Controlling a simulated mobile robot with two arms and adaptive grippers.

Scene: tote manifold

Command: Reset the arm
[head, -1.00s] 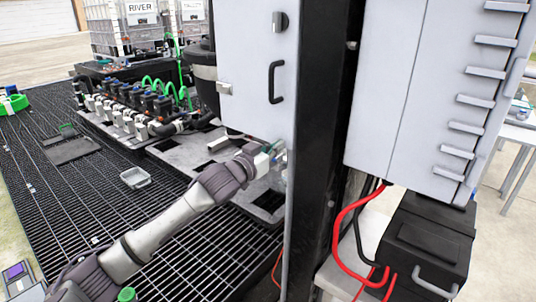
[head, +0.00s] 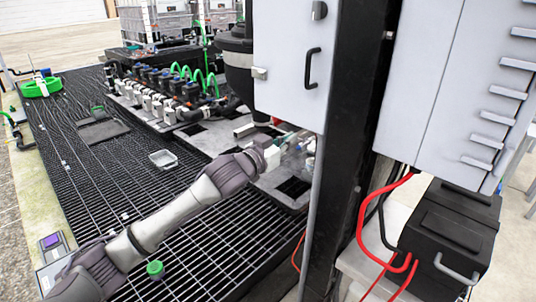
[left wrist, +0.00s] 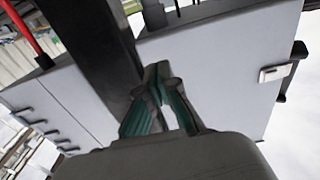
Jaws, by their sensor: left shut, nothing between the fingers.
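My left arm reaches in from the lower left of the head view, over the black floor grating (head: 200,225). Its gripper (head: 310,136) is at the lower edge of the grey cabinet door (head: 285,50), beside the black post (head: 345,150). In the left wrist view the left gripper (left wrist: 158,72) has its green-lined fingers together at the tips, with nothing seen between them. The black post (left wrist: 85,50) and grey cabinet panels (left wrist: 220,60) are close behind the fingers. Whether the gripper touches the cabinet cannot be told. My right gripper is in neither view.
A manifold of valves (head: 165,90) with green hoses stands at the back left. A black battery box (head: 450,235) with red cables (head: 365,225) is at the lower right. The grating left of my arm is mostly open.

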